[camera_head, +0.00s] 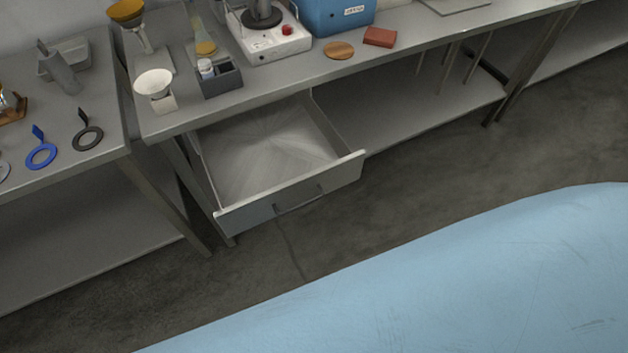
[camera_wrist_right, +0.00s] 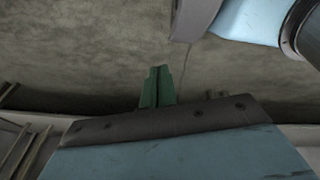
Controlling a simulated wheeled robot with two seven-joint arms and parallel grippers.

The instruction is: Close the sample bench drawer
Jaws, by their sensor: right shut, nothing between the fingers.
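The sample bench drawer (camera_head: 270,160) is pulled well out from under the bench top in the head view. It is empty inside, and its grey front panel (camera_head: 292,196) carries a dark handle (camera_head: 300,199). Neither gripper shows in the head view. In the right wrist view my right gripper (camera_wrist_right: 157,72) shows as two green fingers lying together, shut with nothing between them. They are over grey floor, and I see no contact with the drawer. My left gripper is in neither view.
The bench top (camera_head: 350,60) holds a white stirrer (camera_head: 268,42), a blue box (camera_head: 333,14), a red block (camera_head: 380,37), a dark holder (camera_head: 219,82) and a white funnel (camera_head: 153,84). A second bench (camera_head: 70,150) stands left. Floor (camera_head: 230,280) before the drawer is open.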

